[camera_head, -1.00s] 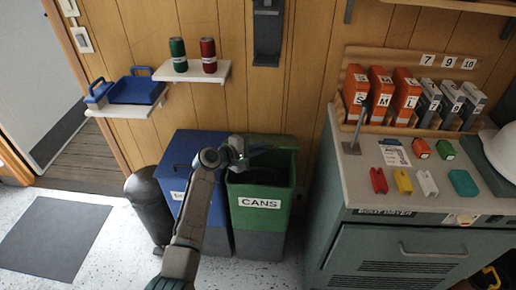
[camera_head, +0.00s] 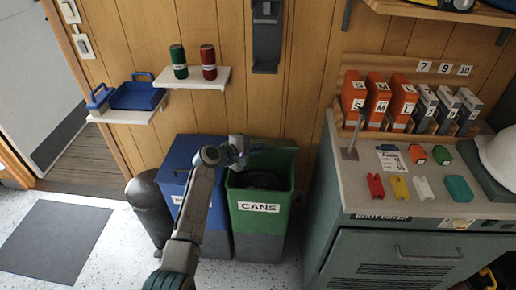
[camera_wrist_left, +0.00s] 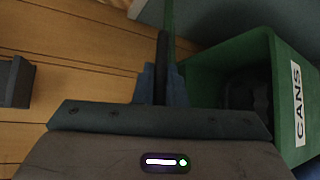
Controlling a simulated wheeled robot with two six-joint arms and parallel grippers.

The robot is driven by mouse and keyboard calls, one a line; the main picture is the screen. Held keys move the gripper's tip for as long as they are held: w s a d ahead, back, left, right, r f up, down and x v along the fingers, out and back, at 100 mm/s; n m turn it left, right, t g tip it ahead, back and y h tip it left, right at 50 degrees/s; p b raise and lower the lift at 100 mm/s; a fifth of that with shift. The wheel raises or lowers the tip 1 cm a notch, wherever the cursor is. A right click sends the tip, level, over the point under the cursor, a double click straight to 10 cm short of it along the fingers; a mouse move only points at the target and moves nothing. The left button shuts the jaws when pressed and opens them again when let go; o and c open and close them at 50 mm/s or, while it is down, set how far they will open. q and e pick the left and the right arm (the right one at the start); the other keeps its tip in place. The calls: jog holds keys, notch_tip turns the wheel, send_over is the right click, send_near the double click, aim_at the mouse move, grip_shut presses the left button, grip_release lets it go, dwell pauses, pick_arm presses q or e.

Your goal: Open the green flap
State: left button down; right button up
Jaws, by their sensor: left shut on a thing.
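The green bin labelled CANS (camera_head: 260,221) stands against the wooden wall, its top open onto a dark inside. My left gripper (camera_head: 243,148) is at the bin's upper left back corner. The green flap (camera_head: 274,157) appears raised at the back of the opening, though it is hard to tell from the bin's back wall. In the left wrist view the gripper (camera_wrist_left: 160,82) is shut on the flap, seen nearly edge-on as a thin dark green strip (camera_wrist_left: 168,20). The open bin (camera_wrist_left: 288,105) lies to the right there. My right gripper is out of view.
A blue bin (camera_head: 180,165) stands close on the left, with a dark cylinder (camera_head: 148,205) beside it. A counter (camera_head: 350,185) with boxes and small coloured blocks is on the right. Shelves with a blue tray (camera_head: 137,97) and two cans hang above.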

pick_arm(q)
jog(key=c, duration=1.5)
grip_release()
